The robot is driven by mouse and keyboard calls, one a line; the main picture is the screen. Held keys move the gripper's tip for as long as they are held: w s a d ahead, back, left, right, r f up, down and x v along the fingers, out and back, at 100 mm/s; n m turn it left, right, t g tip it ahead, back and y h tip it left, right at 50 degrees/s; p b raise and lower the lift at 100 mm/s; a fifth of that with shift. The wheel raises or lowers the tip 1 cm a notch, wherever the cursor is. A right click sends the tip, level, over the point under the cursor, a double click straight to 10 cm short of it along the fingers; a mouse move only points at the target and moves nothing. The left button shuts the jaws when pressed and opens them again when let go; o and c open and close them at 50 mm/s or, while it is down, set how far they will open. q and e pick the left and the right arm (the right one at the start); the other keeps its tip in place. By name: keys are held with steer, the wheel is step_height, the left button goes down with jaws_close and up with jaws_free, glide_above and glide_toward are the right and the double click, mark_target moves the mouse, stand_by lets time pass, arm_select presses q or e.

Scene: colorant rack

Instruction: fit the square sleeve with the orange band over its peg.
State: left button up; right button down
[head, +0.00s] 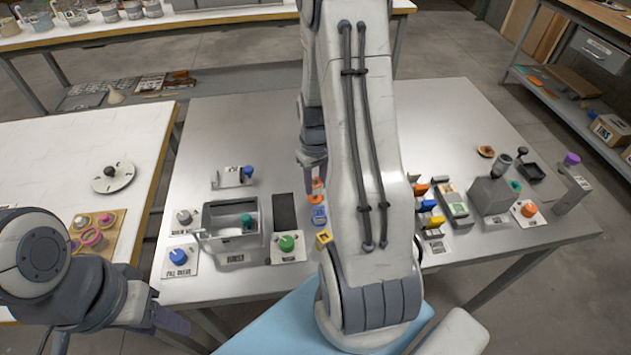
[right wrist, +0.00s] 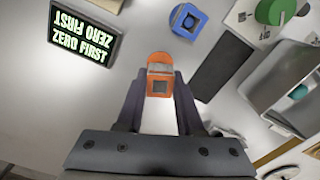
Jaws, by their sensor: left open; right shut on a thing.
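My right gripper (right wrist: 160,96) is shut on the orange-banded sleeve (right wrist: 160,87), an orange square piece with a dark square opening and a grey strip beside it. A rounded orange part (right wrist: 160,57) shows just past the fingertips; I cannot tell whether it is joined to the sleeve. In the head view the right gripper (head: 313,178) points down over the table, with orange parts (head: 316,198) at its tips. I cannot make out the peg or whether the sleeve touches it. My left gripper (head: 172,322) is open and empty at the lower left, off the table's front edge.
A blue piece with a square hole (right wrist: 188,20) lies close by, with a yellow one (head: 323,238) nearer the front. A dark pad (head: 284,212), green knob (head: 287,243) and grey bin (head: 230,238) stand left. A sign (right wrist: 82,38) reads "ZERO FIRST". My right arm hides the table's middle.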

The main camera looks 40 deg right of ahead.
steer(key=shift+f+b, duration=1)
steer(key=shift+f, duration=0.5)
steer(key=shift+c, duration=2.3)
jaws_free()
steer(key=shift+r, duration=0.15)
step_height(320, 180, up, 10)
steer(key=s+a+r+n+p, duration=0.1)
steer(key=a+r+n, duration=0.15)
steer(key=a, duration=0.65)
steer(key=a+r+n, duration=0.1)
steer(key=a+r, duration=0.2)
steer(key=a, duration=0.6)
steer(key=s+a+r+n, duration=0.1)
steer(key=s+a+n, duration=0.1)
steer(key=s+a, duration=0.4)
steer(key=s+a+r+n+y, duration=0.1)
steer(key=s+a+r+n, duration=0.1)
steer(key=s+a, duration=0.5)
steer(key=shift+s+n, duration=0.75)
steer(key=shift+s, duration=0.35)
